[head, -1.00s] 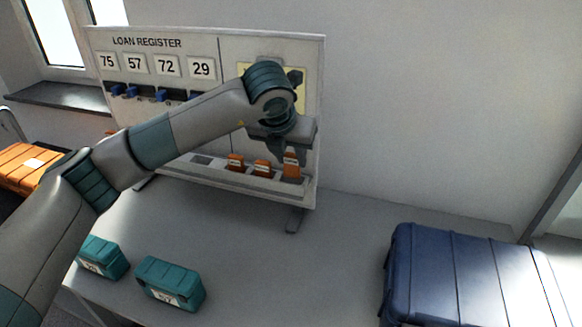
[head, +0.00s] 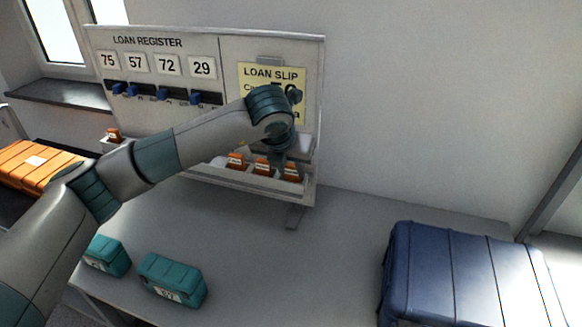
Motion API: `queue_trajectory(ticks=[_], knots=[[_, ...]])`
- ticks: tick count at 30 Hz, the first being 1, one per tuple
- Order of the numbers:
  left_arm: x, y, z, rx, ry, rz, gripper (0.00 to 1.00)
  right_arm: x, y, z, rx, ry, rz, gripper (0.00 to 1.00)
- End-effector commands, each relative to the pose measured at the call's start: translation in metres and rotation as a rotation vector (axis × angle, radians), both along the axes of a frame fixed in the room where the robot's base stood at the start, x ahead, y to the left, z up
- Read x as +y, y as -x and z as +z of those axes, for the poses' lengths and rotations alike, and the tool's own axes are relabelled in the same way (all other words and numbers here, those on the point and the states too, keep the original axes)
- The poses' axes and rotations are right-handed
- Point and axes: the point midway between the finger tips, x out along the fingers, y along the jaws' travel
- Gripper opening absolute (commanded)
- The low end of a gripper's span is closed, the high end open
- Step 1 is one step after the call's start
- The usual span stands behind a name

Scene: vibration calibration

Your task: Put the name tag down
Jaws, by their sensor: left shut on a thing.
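My left gripper (head: 289,159) is at the lower right of the loan register board (head: 215,60), pointing down. It is shut on the rightmost orange name tag (head: 291,173), whose upper part is partly hidden by the gripper. This tag is at the ledge (head: 265,184) along the board's foot, level with two other orange tags (head: 235,160) (head: 262,167) to its left. I cannot tell whether its bottom touches the ledge. My right gripper is not in view.
A yellow loan slip (head: 268,75) is on the board, partly covered by my arm. Several blue pegs (head: 163,95) sit under number cards. Two teal cases (head: 172,280) (head: 107,256) and a big blue case (head: 465,275) stand on the grey table (head: 300,265). The table's middle is clear.

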Motion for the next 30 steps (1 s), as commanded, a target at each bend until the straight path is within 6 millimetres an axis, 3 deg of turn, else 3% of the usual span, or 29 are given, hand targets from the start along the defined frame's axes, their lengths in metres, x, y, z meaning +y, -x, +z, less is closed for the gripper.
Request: queue_trajectory(ticks=[13, 14, 15, 16, 30], knots=[[-0.0002, 0.0000, -0.0018, 0.000, 0.000, 0.000, 0.09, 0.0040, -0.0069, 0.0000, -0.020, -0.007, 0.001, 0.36], [-0.0002, 0.0000, -0.0015, 0.000, 0.000, 0.000, 0.38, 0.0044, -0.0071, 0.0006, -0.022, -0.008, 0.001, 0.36], [-0.0002, 0.0001, -0.0014, 0.000, 0.000, 0.000, 0.47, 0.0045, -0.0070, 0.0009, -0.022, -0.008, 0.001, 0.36], [-0.0002, 0.0001, -0.0014, 0.000, 0.000, 0.000, 0.49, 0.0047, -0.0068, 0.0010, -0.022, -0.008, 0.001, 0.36], [-0.0002, 0.0000, 0.0004, 0.000, 0.000, 0.000, 0.49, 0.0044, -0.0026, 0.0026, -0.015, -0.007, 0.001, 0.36]])
